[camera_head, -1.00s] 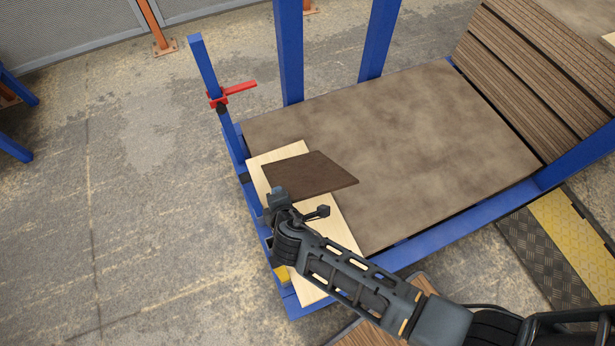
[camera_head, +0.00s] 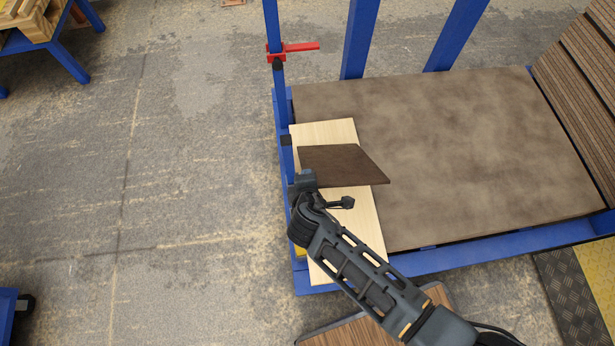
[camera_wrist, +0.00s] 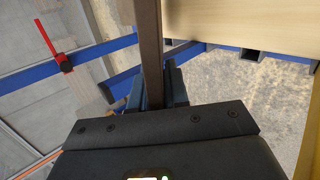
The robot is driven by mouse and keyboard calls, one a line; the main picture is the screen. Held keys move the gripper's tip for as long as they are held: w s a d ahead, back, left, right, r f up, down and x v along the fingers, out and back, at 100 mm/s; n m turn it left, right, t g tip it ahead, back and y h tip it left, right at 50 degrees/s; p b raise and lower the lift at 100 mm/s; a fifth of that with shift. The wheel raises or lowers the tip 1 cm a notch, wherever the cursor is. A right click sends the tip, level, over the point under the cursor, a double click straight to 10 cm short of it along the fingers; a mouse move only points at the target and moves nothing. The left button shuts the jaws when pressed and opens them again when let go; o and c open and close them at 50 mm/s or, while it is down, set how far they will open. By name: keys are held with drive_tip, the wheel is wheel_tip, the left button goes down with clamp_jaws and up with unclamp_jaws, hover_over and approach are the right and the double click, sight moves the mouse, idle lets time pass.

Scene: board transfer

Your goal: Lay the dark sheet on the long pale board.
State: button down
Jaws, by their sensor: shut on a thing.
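The dark sheet (camera_head: 342,165) is a thin brown panel in the head view, held over the long pale board (camera_head: 328,132). The pale board lies along the left end of the blue-framed rack. My gripper (camera_head: 304,182) is shut on the sheet's near left corner. The sheet overhangs the board's right edge; I cannot tell whether it touches the board. In the wrist view the sheet shows edge-on as a narrow brown strip (camera_wrist: 149,50) between the fingers (camera_wrist: 158,88), with the pale board (camera_wrist: 240,20) at upper right.
A large brown panel (camera_head: 450,150) fills the rack bed right of the board. The blue frame has uprights (camera_head: 358,40) at the back and a left post with a red clamp handle (camera_head: 300,47). Ribbed brown boards (camera_head: 575,90) lean at the right. Open floor lies left.

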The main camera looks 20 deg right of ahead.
drive_tip(key=shift+f+b, duration=0.35)
drive_tip(key=shift+f, duration=0.35)
drive_tip(key=c, duration=1)
unclamp_jaws()
drive_tip(key=shift+c, duration=0.2)
drive_tip(key=shift+c, duration=0.2)
drive_tip(key=shift+r+p, duration=0.2)
drive_tip(key=shift+p, duration=0.25)
drive_tip(key=shift+g+p, duration=0.4)
drive_tip(key=shift+p, duration=0.25)
drive_tip(key=shift+r+p, duration=0.1)
drive_tip(key=shift+p, duration=0.5)
